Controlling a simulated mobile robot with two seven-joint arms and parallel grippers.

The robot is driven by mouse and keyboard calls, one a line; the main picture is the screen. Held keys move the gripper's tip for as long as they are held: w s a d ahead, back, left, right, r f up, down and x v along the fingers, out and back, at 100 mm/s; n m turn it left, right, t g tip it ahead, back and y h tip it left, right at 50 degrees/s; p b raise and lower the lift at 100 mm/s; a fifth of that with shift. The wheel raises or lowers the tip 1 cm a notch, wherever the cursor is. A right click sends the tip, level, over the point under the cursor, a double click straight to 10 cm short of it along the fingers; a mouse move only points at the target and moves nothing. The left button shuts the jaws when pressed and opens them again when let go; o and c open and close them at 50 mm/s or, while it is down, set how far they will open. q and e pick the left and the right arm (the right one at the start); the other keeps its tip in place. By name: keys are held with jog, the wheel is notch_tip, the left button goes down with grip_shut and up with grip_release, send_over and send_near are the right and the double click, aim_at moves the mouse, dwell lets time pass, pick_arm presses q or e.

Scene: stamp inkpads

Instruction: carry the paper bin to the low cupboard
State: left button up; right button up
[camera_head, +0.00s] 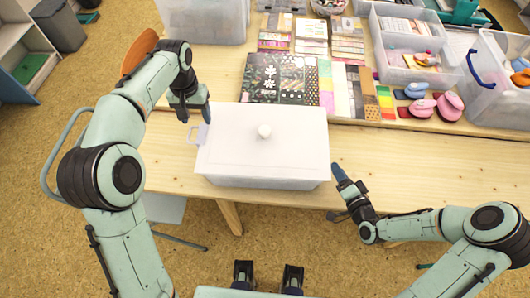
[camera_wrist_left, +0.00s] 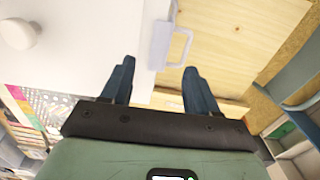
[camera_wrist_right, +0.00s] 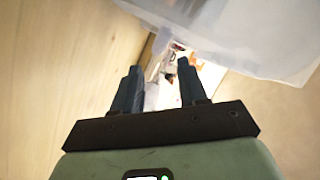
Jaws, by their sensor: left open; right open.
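The paper bin, a white lidded box (camera_head: 240,160) with a round knob on top, stands on the front part of the wooden table. A pale loop handle (camera_wrist_left: 181,48) sticks out from its left side. My left gripper (camera_head: 195,112) is open and empty just beyond that handle; in the left wrist view the handle lies ahead of the open fingers. My right gripper (camera_head: 338,195) is open near the box's front right corner, low by the table edge. The box's right handle is not clear. A low open unit with a green tray (camera_head: 30,68) at the far left may be the cupboard.
Stamp cards (camera_head: 280,78), pink stamps (camera_head: 449,105) and clear tubs (camera_head: 415,55) fill the table's back. A grey bin (camera_head: 58,25) stands on the floor at upper left. An orange chair back (camera_head: 138,52) is behind my left arm. The table right of the box is clear.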

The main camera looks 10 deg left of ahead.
aim_at(202, 132)
pick_arm(q)
notch_tip(202, 132, down, 6)
jog(key=shift+f, duration=0.25)
pick_arm(e)
jog(key=x, duration=0.6)
jog(key=shift+w+a, duration=0.15)
jog(key=shift+w, duration=0.1)
pick_arm(q)
jog(key=c, duration=0.7)
pick_arm(e)
jog(key=c, duration=0.6)
pick_arm(q)
grip_shut()
pick_arm(e)
grip_shut()
pick_arm(q)
jog(key=shift+w+r, duration=0.15)
jog(key=shift+r, duration=0.1)
pick_arm(e)
jog(key=shift+w+r, duration=0.15)
jog(key=shift+r, duration=0.05)
